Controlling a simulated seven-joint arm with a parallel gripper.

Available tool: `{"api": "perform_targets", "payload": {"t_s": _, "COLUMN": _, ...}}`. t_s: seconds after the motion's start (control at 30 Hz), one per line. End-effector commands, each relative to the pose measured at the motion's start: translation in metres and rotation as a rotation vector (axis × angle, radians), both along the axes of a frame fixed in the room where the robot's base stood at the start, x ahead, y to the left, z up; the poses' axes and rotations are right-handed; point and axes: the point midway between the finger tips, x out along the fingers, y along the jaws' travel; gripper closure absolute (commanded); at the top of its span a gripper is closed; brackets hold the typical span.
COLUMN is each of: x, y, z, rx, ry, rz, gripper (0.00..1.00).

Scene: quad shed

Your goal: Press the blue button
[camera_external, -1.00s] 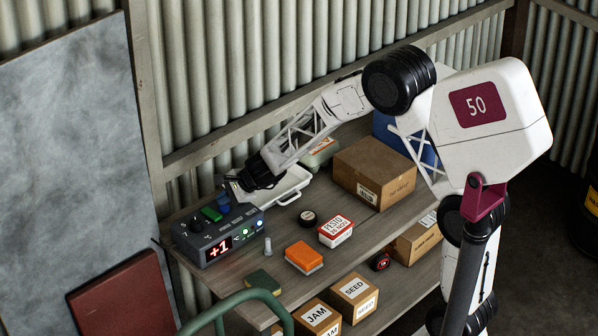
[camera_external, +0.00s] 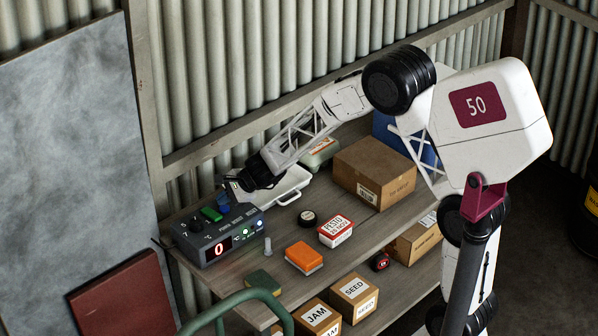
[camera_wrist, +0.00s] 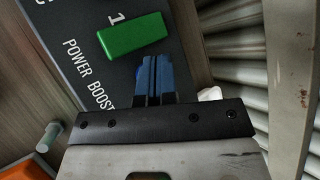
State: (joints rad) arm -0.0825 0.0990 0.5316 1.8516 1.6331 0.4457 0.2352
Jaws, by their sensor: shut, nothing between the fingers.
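My gripper (camera_external: 224,194) points down over the back of the box at the blue button, fingers shut and empty. In the wrist view, blue (camera_wrist: 156,76) shows right at the closed fingertips, beside the green button (camera_wrist: 132,38). I cannot tell there where fingers end and button begins, nor whether they touch. The box's red display (camera_external: 219,249) reads 0.
A white tray (camera_external: 290,188) lies close under my wrist. A cardboard box (camera_external: 374,170) stands at the right.

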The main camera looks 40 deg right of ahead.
Motion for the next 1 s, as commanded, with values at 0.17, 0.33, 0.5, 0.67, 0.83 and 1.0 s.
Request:
{"api": "perform_targets", "payload": {"t_s": 0.17, "x": -0.0001, "y": 0.0000, "z": -0.0015, "rx": 0.000, "ry": 0.000, "rz": 0.000, "gripper": 1.00}}
{"api": "perform_targets", "payload": {"t_s": 0.33, "x": -0.0001, "y": 0.0001, "z": -0.0057, "rx": 0.001, "ry": 0.000, "rz": -0.001, "gripper": 1.00}}
{"api": "perform_targets", "payload": {"t_s": 0.5, "x": 0.0000, "y": 0.0002, "z": -0.0090, "rx": 0.000, "ry": 0.000, "rz": 0.000, "gripper": 1.00}}
{"api": "perform_targets", "payload": {"t_s": 0.67, "x": 0.0000, "y": 0.0001, "z": -0.0091, "rx": 0.000, "ry": 0.000, "rz": 0.000, "gripper": 1.00}}
{"api": "perform_targets", "payload": {"t_s": 0.83, "x": -0.0001, "y": 0.0002, "z": -0.0091, "rx": 0.000, "ry": 0.000, "rz": 0.000, "gripper": 1.00}}
{"api": "perform_targets", "payload": {"t_s": 1.0, "x": 0.0000, "y": 0.0002, "z": -0.0096, "rx": 0.000, "ry": 0.000, "rz": 0.000, "gripper": 1.00}}
